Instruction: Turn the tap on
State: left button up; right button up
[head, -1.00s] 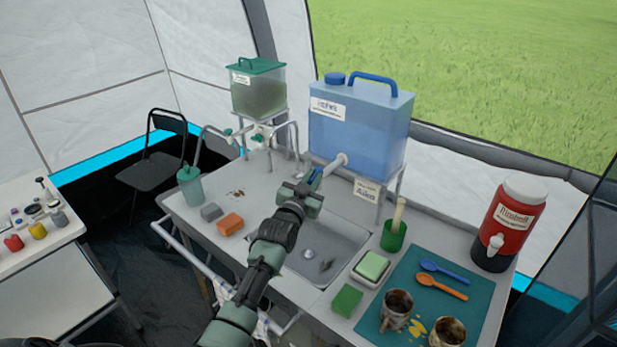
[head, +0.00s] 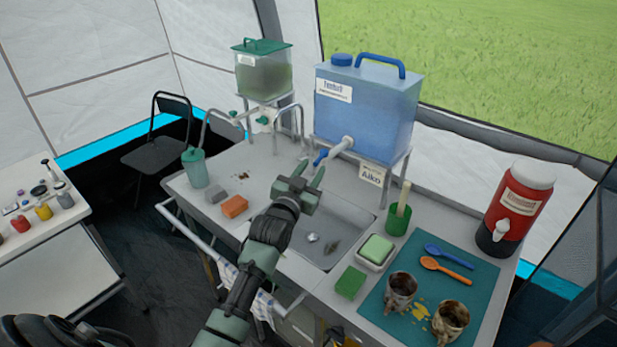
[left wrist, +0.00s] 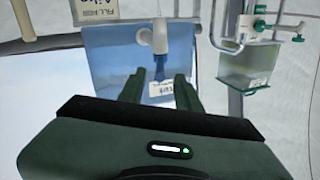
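The blue water container (head: 368,108) stands on a metal stand above the sink. Its white tap (head: 342,146) points down-left and carries a blue lever (head: 320,158). In the left wrist view, which looks turned over, the tap (left wrist: 160,36) and lever (left wrist: 160,68) show in front of the container (left wrist: 110,50). My left gripper (head: 311,172) is just in front of and below the lever. Its fingers are apart and empty, and in the left wrist view (left wrist: 160,88) the lever appears between the fingertips. I cannot tell if they touch it. My right gripper is not in view.
A sink (head: 335,235) lies below the tap. A green-lidded tank (head: 264,75) stands at the back left. A green cup (head: 398,220), a soap dish (head: 374,254), mugs on a teal mat (head: 380,325) and a red drink jug (head: 518,205) are to the right.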

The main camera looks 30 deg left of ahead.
pick_arm(q)
jog(key=shift+s+d, duration=0.1)
jog(key=shift+s, duration=1.1)
